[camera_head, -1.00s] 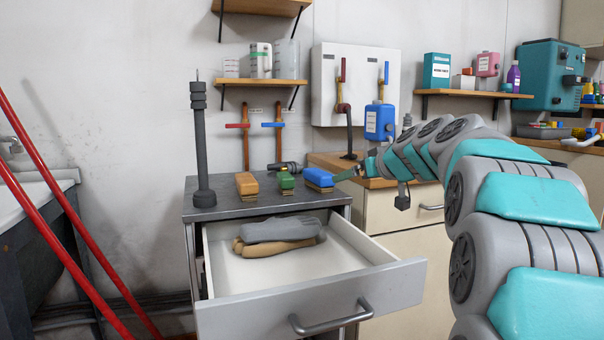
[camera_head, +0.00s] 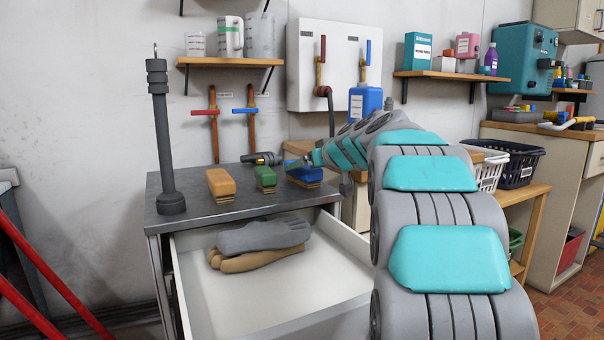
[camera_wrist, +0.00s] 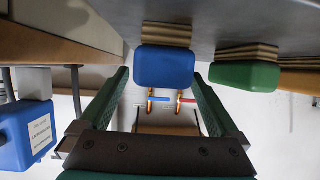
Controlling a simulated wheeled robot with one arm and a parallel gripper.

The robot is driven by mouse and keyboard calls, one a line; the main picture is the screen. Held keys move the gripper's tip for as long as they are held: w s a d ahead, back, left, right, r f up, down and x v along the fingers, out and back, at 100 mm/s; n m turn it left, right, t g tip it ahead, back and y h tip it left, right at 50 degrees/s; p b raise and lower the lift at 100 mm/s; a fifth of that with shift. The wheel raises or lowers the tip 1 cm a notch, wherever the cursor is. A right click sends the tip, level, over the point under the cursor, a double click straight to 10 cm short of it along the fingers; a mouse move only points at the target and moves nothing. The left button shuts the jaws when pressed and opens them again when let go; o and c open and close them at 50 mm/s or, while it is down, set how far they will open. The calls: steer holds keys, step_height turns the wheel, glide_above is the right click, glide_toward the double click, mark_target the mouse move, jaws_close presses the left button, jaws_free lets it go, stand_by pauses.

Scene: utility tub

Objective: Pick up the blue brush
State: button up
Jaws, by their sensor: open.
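The blue brush (camera_head: 304,173) lies on the grey cabinet top, at the right of a row of brushes, with tan bristles at its near end. My gripper (camera_head: 300,162) is at its right side in the head view, partly covering it. In the wrist view the blue brush (camera_wrist: 167,66) is ahead between the two green fingers (camera_wrist: 160,95). The fingers are spread wide and nothing is held. Whether they touch the brush cannot be told.
A green brush (camera_head: 265,179) and an orange brush (camera_head: 220,184) lie to the left. A dark cylindrical tool (camera_head: 262,158) lies behind. A tall grey post (camera_head: 163,140) stands at the left. Below is an open drawer (camera_head: 290,292) with gloves (camera_head: 258,242).

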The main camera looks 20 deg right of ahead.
steer(key=shift+x, duration=1.15)
steer(key=c, duration=1.5)
steer(key=shift+r, duration=0.1)
